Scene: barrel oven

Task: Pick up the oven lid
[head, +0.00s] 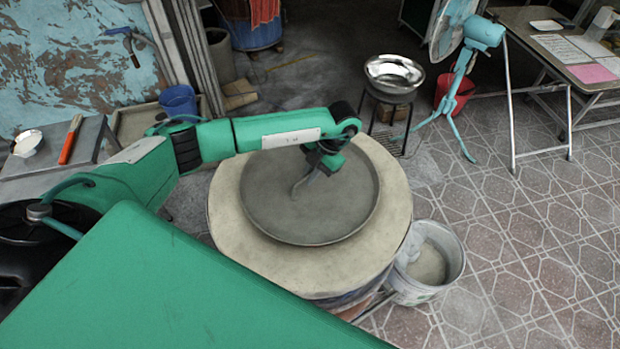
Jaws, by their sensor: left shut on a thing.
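The oven lid (325,215) is a round grey disc with a raised rim. It lies on the pale round top of the barrel oven (265,255), in the middle of the head view. My left arm reaches in from the left above it. My left gripper (300,190) points down at the lid's middle and is shut on a thin curved piece there, which looks like the lid's handle. The fingertips are small and partly hidden by the wrist. I cannot tell whether the lid is raised at all. My right gripper is not in view.
A white bucket (450,265) stands close against the oven's right side. A metal bowl (394,72) sits on a black stand behind it, near a teal fan (482,33). A side table (60,140) with a brush is at left.

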